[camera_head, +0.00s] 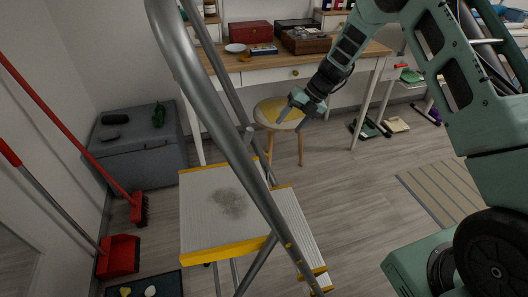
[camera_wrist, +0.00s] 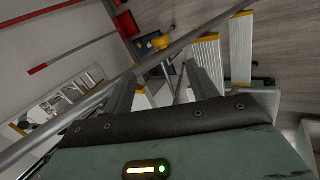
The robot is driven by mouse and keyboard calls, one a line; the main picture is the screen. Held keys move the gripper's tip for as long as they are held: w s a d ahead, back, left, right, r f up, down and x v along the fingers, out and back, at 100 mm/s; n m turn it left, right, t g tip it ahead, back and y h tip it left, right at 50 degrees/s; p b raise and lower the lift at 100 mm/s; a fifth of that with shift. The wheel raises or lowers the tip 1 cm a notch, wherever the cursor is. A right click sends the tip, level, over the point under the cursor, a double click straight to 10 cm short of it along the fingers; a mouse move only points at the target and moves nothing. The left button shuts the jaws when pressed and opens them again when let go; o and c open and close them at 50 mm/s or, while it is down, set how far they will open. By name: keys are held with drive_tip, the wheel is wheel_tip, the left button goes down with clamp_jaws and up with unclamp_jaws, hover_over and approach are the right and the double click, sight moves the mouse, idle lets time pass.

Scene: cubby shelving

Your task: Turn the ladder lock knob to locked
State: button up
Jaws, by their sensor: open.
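The stepladder (camera_head: 222,148) stands open in front of me, with grey metal rails and ribbed, yellow-edged steps. Its top platform (camera_head: 205,215) has a dark smudge. My gripper (camera_head: 290,119) is open and empty to the right of the near rail, in front of the stool in the head view. In the wrist view my two grey fingers (camera_wrist: 158,88) are spread, with a ladder rail (camera_wrist: 95,92) running diagonally beyond them. A rounded yellow-orange piece (camera_wrist: 162,42) shows beside that rail; I cannot tell whether it is the lock knob. No knob is clear in the head view.
A round stool (camera_head: 277,113) stands behind my gripper, before a desk (camera_head: 270,73) with boxes. A grey chest (camera_head: 140,150), red broom (camera_head: 138,208) and red dustpan (camera_head: 118,256) are at left.

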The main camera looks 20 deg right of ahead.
drive_tip(key=b+x, duration=0.1)
drive_tip(key=x, duration=1.4)
drive_tip(key=shift+a+f+b, duration=0.3)
clamp_jaws()
